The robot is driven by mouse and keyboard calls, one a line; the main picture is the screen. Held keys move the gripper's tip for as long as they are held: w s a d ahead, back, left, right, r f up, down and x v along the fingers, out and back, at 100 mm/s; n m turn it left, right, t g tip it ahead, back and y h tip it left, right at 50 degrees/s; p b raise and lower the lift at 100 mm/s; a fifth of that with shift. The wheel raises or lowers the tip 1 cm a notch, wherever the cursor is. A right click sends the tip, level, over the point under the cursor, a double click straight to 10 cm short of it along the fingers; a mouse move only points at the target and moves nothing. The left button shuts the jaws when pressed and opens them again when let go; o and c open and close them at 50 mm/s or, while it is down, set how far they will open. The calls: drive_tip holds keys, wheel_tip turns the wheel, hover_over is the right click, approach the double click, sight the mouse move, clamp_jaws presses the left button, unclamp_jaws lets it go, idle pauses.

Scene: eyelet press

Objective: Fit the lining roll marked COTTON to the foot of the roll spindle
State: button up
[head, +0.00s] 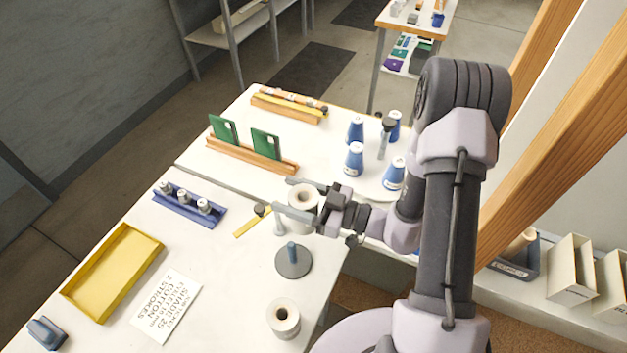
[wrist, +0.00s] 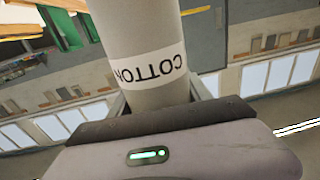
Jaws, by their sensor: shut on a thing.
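My gripper (head: 284,195) is shut on a pale grey-white lining roll (head: 303,197) and holds it near the middle of the table's right side. In the wrist view the roll (wrist: 145,45) stands between the fingers, and its white label (wrist: 150,68) reads COTTON upside down. The roll spindle (head: 292,248), a short blue post on a dark grey round base, stands a little nearer than the held roll in the head view. Its post is bare. A second pale roll (head: 283,318) stands near the table's front right edge; no marking on it can be read.
A printed card (head: 167,306), a yellow tray (head: 113,271) and a blue rack (head: 189,205) lie to the left. Blue cones (head: 354,160) and green cards (head: 265,144) stand farther back.

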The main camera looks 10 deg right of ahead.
drive_tip(key=s+a+r+n+g+y+p, duration=0.2)
drive_tip(key=s+a+r+n+g+p, duration=0.2)
drive_tip(key=s+r+n+g+p, duration=0.1)
drive_tip(key=r+g, duration=0.1)
drive_tip(key=g, duration=0.1)
drive_tip(key=shift+s+a+g+y+p, duration=0.3)
drive_tip(key=shift+a+y+p, duration=0.05)
drive_tip(key=shift+y, duration=0.05)
drive_tip(key=shift+r+p, duration=0.2)
drive_tip(key=shift+p, duration=0.15)
wheel_tip(320, 180, down, 6)
drive_tip(key=b, duration=0.3)
drive_tip(key=shift+p, duration=0.75)
idle(0.6)
drive_tip(key=shift+f, duration=0.25)
